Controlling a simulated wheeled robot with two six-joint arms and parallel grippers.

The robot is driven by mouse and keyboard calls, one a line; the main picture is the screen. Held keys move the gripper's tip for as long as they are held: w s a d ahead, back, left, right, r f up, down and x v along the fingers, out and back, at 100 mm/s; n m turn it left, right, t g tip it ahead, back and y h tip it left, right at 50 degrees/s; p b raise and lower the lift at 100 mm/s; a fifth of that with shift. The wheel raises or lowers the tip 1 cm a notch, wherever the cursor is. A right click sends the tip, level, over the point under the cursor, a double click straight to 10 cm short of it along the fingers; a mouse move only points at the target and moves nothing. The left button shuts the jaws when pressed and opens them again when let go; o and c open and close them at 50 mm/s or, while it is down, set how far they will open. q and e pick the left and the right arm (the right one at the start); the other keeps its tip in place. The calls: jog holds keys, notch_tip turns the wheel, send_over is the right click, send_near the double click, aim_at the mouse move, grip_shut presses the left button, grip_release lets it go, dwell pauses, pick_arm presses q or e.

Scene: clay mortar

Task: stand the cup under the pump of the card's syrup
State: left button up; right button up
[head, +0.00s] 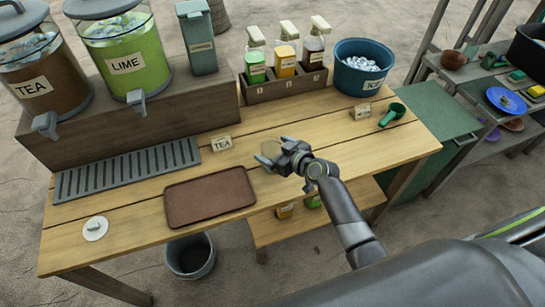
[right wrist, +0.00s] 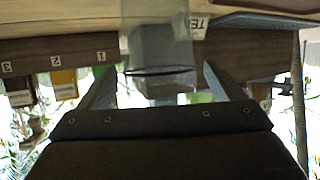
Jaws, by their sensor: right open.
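A clear cup (head: 271,148) stands on the table, faint against the wood, right of the TEA card (head: 221,143). My right gripper (head: 266,161) is open at it. In the right wrist view, which is upside down, the cup (right wrist: 160,35) shows ahead of and between the open fingers (right wrist: 160,82); contact cannot be told. Green (head: 255,70), yellow (head: 285,58) and dark (head: 312,50) syrup pump bottles stand in a wooden rack (head: 287,88) numbered 1 to 3. Another card (head: 362,111), too small to read surely, stands right of them. My left gripper is out of view.
A blue ice bucket (head: 360,68) and green scoop (head: 392,115) are at the right. TEA (head: 38,88) and LIME (head: 125,62) dispensers stand behind a grey drip grate (head: 125,170). A brown tray (head: 209,196) lies in front. Bare table lies between cup and rack.

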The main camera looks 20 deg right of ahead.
jog(key=shift+w+a+f, duration=0.2)
jog(key=shift+w+f, duration=0.05)
jog(key=shift+w, duration=0.25)
jog(key=c, duration=1.3)
